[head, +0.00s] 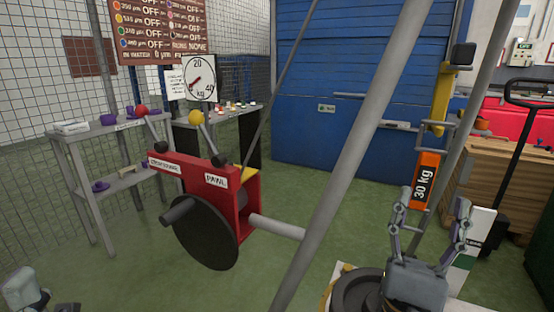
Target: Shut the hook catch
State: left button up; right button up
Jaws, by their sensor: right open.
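An orange block marked 30 kg (427,180) hangs upright at the right, below a grey bracket (437,127) and a yellow bar (441,95). I cannot make out a hook catch for certain; any catch near the bracket is too small to tell open from shut. My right gripper (432,205) is open and empty, fingers pointing up, with the block's lower end between or behind its fingertips. I cannot tell whether they touch. Only a grey part of my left gripper (24,288) shows at the bottom left corner; its fingers are not clear.
A red winch (210,178) with a dark wheel, a PAWL label and levers with red and yellow knobs stands left of centre. Thick grey poles (350,150) cross the middle. A dial (201,78), a shelf (95,135) and a blue shutter (330,110) stand behind. Green floor is open between.

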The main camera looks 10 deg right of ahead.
aim_at(463, 54)
jog(key=k+j, duration=0.75)
jog(key=j, duration=0.2)
